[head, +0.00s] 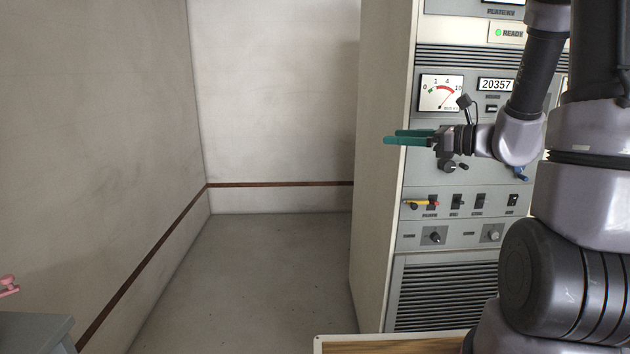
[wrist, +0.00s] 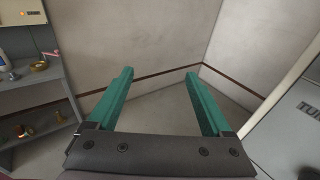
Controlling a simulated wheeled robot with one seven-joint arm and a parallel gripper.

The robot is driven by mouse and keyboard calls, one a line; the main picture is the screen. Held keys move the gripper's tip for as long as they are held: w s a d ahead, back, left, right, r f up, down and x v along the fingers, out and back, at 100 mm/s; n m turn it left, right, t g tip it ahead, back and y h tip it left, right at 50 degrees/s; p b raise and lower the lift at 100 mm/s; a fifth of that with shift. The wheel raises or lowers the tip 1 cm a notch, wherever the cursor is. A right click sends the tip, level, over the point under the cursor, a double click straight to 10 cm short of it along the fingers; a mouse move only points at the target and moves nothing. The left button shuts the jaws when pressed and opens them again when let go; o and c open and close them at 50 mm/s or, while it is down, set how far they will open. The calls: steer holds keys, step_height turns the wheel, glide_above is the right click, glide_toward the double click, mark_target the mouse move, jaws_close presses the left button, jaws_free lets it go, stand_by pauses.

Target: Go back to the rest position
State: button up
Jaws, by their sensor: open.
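My gripper (head: 392,137) has two green fingers and points left, in front of the rack in the head view. In the wrist view the fingers of my gripper (wrist: 160,78) stand wide apart with nothing between them. The arm reaches in from the right side of the head view and hides part of the rack's front.
A transmitter rack (head: 384,220) with a meter (head: 440,92), a lit green lamp (head: 498,33), switches and knobs stands at the right. Floor (head: 265,270) to its left is bare. Grey shelves (wrist: 35,95) with small items show at left in the wrist view. A wooden-topped surface (head: 390,344) is at the bottom.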

steer(key=s+a+r+n+g+h, duration=0.1)
steer(key=s+a+n+g+h, duration=0.1)
steer(key=s+n+g, duration=0.35)
steer(key=s+a+r+n+g+h, duration=0.1)
steer(key=s+a+n+g+h, duration=0.15)
steer(key=s+n, duration=0.5)
steer(key=s+d+r+n+t+h, duration=0.5)
steer(key=d+n+h, duration=0.2)
steer(key=d, duration=0.1)
steer(key=shift+d+r+n, duration=0.25)
steer(key=shift+r+n, duration=0.05)
steer(key=shift+d+h, duration=0.1)
steer(key=shift+h, duration=0.15)
